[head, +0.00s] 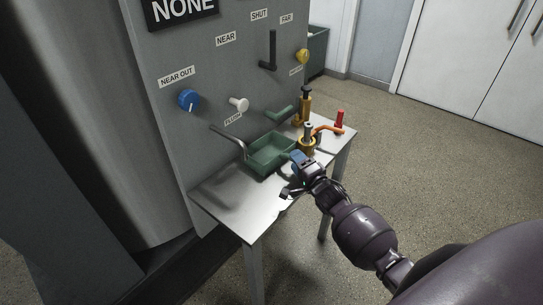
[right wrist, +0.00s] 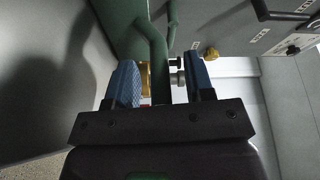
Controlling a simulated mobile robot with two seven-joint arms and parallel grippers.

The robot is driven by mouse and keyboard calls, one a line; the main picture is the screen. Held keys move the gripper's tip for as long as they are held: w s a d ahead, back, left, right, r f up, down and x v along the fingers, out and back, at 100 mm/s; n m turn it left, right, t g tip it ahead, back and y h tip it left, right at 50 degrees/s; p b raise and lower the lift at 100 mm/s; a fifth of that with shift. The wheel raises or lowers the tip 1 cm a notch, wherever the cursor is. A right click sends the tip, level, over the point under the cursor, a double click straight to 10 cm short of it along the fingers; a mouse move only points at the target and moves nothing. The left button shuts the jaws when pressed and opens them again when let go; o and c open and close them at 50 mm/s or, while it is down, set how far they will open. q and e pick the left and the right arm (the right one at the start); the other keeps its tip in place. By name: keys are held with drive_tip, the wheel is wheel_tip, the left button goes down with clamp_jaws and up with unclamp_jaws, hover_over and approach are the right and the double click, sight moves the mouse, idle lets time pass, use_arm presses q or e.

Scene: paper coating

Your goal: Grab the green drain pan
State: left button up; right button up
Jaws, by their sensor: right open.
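The green drain pan (head: 268,153) sits on the small metal table against the grey panel. Its handle points right, toward my right gripper (head: 297,161). In the right wrist view, the green handle (right wrist: 156,52) runs between the two blue fingers of the open gripper (right wrist: 160,82), with gaps beside it. I cannot tell whether either finger touches it. The pan body (right wrist: 121,28) shows beyond the left finger. In the head view, the gripper hides the handle's end. My left gripper is not in view.
The table (head: 238,207) is bare at its front left. Behind the pan stand brass fittings (head: 304,106), an orange-handled valve (head: 328,129) and a red-topped piece (head: 339,119). The panel (head: 215,75) carries a blue knob (head: 189,99), a white knob (head: 239,104) and a bent grey pipe (head: 230,140).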

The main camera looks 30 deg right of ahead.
drive_tip(key=shift+w, duration=0.3)
drive_tip(key=shift+c, duration=0.2)
clamp_jaws()
drive_tip(key=shift+r, duration=0.1)
drive_tip(key=shift+r, duration=0.1)
